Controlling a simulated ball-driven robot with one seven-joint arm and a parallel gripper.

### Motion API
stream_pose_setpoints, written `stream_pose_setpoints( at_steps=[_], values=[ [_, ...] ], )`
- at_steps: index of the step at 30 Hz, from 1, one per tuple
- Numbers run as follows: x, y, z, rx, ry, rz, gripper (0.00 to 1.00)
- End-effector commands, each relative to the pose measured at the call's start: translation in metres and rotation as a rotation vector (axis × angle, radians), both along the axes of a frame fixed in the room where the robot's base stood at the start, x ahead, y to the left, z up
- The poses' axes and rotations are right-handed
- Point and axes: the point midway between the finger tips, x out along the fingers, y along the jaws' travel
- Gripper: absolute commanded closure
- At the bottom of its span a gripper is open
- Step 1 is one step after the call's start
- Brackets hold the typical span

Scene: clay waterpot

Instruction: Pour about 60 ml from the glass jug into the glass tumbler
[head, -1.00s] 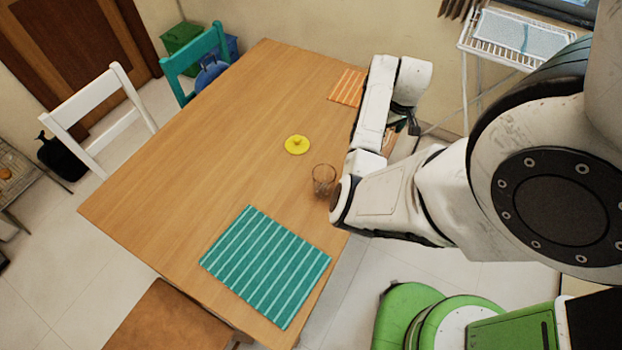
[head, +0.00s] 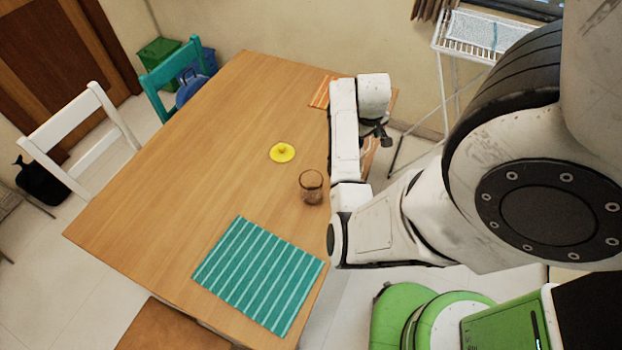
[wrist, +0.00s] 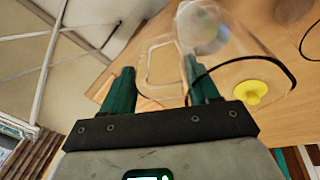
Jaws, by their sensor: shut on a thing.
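The clear glass jug (wrist: 235,45) shows in the wrist view, with its looped handle (wrist: 148,62) between my gripper's green fingers. My gripper (wrist: 158,78) is shut on the jug's handle. The jug looks tilted in that view; its water level cannot be told. In the head view my arm hides the jug and most of my gripper. The glass tumbler (head: 311,187) stands upright on the wooden table, just left of my arm. A brownish glass shape at the top right of the wrist view may be the tumbler.
A teal striped mat (head: 260,275) lies at the front and an orange mat (head: 322,92) at the back right. A white chair (head: 75,130) and a teal chair (head: 172,75) stand at the left.

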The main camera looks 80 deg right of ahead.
Motion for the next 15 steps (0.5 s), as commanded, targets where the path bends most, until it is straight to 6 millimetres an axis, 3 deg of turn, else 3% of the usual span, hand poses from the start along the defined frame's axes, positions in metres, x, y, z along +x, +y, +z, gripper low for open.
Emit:
stream_pose_setpoints(
  at_steps=[15],
  values=[
    [0.029,0.027,0.015,-0.234,0.249,0.007,1.00]
  ],
)
